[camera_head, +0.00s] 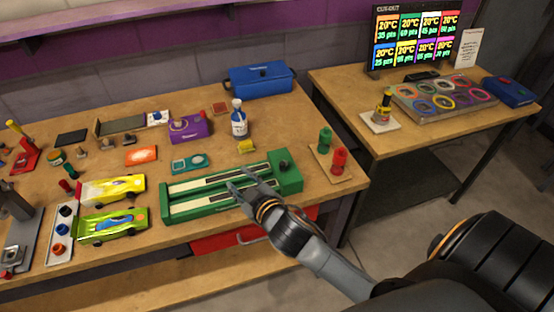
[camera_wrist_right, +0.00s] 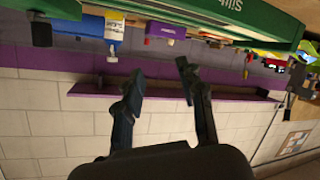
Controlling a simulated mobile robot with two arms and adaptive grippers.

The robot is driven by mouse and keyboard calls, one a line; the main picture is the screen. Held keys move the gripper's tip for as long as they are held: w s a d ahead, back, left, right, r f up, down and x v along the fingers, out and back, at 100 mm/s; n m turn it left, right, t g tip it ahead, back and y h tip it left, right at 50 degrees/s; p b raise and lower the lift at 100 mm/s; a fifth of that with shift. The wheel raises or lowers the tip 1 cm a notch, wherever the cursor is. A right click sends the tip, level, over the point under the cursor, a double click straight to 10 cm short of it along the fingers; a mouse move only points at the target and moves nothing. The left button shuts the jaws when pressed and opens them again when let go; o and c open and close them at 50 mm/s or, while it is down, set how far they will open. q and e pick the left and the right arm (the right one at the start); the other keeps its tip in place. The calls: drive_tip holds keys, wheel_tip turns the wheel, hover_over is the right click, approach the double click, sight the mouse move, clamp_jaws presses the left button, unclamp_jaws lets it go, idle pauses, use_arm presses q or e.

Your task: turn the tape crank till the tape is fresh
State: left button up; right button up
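A green two-lane device (camera_head: 290,181) sits near the front edge of the left workbench, with two pale tape strips (camera_head: 208,184) along it. A dark round knob, which looks like the tape crank (camera_head: 283,165), is on its right end block. My right gripper (camera_head: 236,184) is in front of the strips in the head view, left of the knob. In the right wrist view my right gripper (camera_wrist_right: 160,75) has its fingers apart with nothing between them. The green device's lettered side (camera_wrist_right: 235,22) crosses the top of that view. My left gripper is not in view.
Red and green pegs (camera_head: 339,160) stand on a small board right of the device. A blue-labelled bottle (camera_head: 239,121) and yellow block (camera_head: 247,146) are behind it. Two toy cars (camera_head: 112,188) are to its left. A red drawer (camera_head: 215,243) is below the bench top.

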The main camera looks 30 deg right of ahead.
drive_tip(key=w+a+r+n+t+y, duration=0.2)
drive_tip(key=w+a+r+n+y, duration=0.15)
drive_tip(key=r, duration=0.45)
drive_tip(key=w+a+r+n+t+y, duration=0.25)
drive_tip(key=a+r+n+y, duration=0.2)
drive_tip(key=r, duration=0.25)
drive_tip(key=s+a+r+n+g+y, duration=0.35)
drive_tip(key=a+r+n+y, duration=0.2)
drive_tip(key=n+y, duration=0.35)
drive_tip(key=n+g+h, duration=1.3)
drive_tip(key=g+h, duration=0.3)
drive_tip(key=h, duration=0.1)
hover_over(282, 163)
wheel_tip(282, 163, down, 8)
wheel_tip(282, 163, down, 14)
drive_tip(key=p, duration=0.3)
drive_tip(key=shift+r, duration=0.25)
drive_tip(key=shift+c, duration=0.2)
